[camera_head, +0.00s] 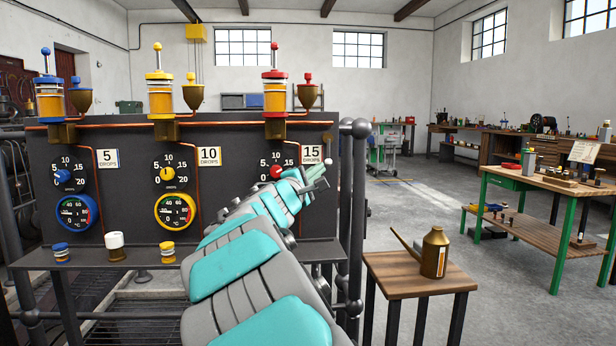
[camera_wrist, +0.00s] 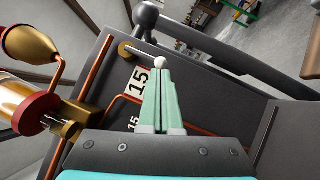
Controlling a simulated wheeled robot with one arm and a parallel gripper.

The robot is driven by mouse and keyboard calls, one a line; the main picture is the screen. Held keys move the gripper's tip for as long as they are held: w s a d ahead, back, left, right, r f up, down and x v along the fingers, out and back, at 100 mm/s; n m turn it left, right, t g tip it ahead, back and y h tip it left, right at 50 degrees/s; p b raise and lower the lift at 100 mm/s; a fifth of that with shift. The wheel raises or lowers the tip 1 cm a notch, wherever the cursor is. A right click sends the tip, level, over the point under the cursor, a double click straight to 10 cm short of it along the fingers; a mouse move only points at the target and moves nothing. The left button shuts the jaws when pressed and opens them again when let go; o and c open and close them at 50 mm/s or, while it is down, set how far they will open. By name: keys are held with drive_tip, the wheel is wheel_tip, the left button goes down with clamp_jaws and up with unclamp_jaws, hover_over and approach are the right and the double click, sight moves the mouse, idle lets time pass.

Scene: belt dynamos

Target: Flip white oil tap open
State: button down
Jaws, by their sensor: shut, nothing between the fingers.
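The white oil tap is a thin lever with a white ball knob (camera_head: 328,161) at the right end of the dark panel, right of the "15" card. In the head view its lever hangs down from a brass pivot (camera_head: 327,138). In the wrist view the white knob (camera_wrist: 159,62) shows just beyond my fingertips, and the brass pivot (camera_wrist: 124,48) is up and left of it. My gripper (camera_head: 321,177) has pale green fingers, shut and empty, just below the knob. The fingertips also show in the wrist view (camera_wrist: 161,76). I cannot tell whether they touch the knob.
The dark panel (camera_head: 130,187) carries blue, yellow and red oilers, dials, gauges and copper pipes. Dark grey posts (camera_head: 358,220) stand right of the tap. A small wooden table (camera_head: 390,285) with a brass oil can (camera_head: 434,253) is at lower right. Open floor lies beyond.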

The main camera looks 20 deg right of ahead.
sight(329, 152)
drive_tip(key=shift+x, duration=1.25)
drive_tip(key=shift+d+f, duration=0.1)
drive_tip(key=shift+f, duration=0.1)
drive_tip(key=shift+s+d+f+b, duration=0.1)
drive_tip(key=shift+b, duration=0.45)
drive_tip(key=shift+n+t, duration=0.3)
